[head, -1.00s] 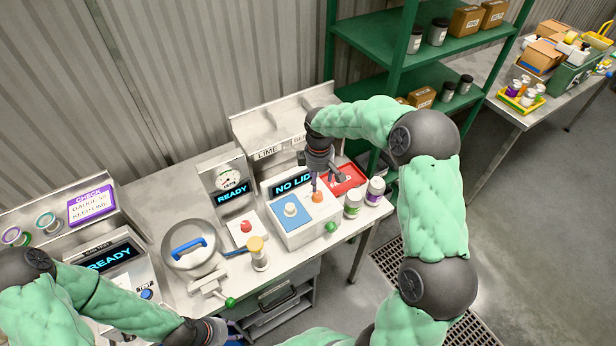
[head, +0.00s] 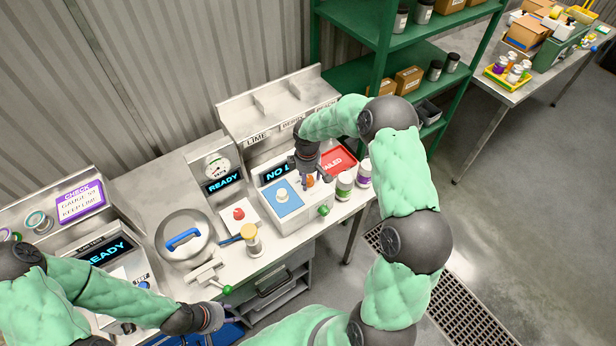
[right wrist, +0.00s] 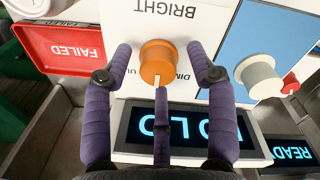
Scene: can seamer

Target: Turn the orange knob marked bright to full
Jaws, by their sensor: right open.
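The orange knob (right wrist: 157,62) sits on the white face of the machine with the NO LID display. In the right wrist view its white pointer line points down toward the display, away from the upside-down word BRIGHT (right wrist: 165,11) at the top. The word DIM is partly hidden beside the knob. My right gripper (right wrist: 159,60) is open, with fingers on both sides of the knob and apart from it. In the head view the right gripper (head: 308,176) hides most of the knob. My left gripper (head: 217,316) is low at the front; its fingers are unclear.
A blue plate with a pale knob (head: 282,195) and a green knob (head: 323,210) are close to the orange one. A red FAILED tray (head: 338,162) and two jars (head: 344,184) stand to its right.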

